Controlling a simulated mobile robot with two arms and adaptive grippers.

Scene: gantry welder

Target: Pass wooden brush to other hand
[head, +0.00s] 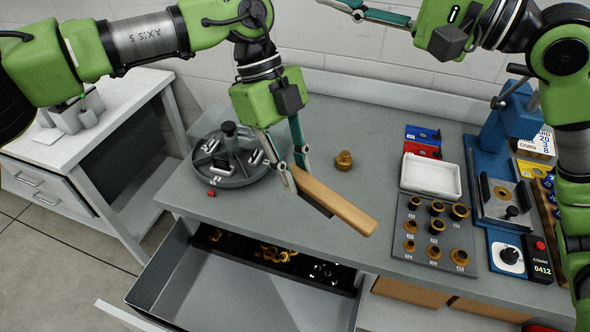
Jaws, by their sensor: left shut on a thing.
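The wooden brush (340,203) has a light wood handle and a dark strip along its lower side. My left gripper (297,172) points down and is shut on the brush near its upper-left end. The brush slants down to the right above the grey workbench (330,120), its handle end free. My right gripper (358,14) is at the top edge, up and to the right of the brush and apart from it. Its fingers point left and are partly cut off by the frame, so its opening is unclear.
A round grey carousel tray (238,178) stands left of the brush. An open drawer (240,300) juts out below. A brass piece (343,161) stands behind the brush. At right are a white tray (432,178), a rack of brass fittings (412,258) and a blue press (505,130).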

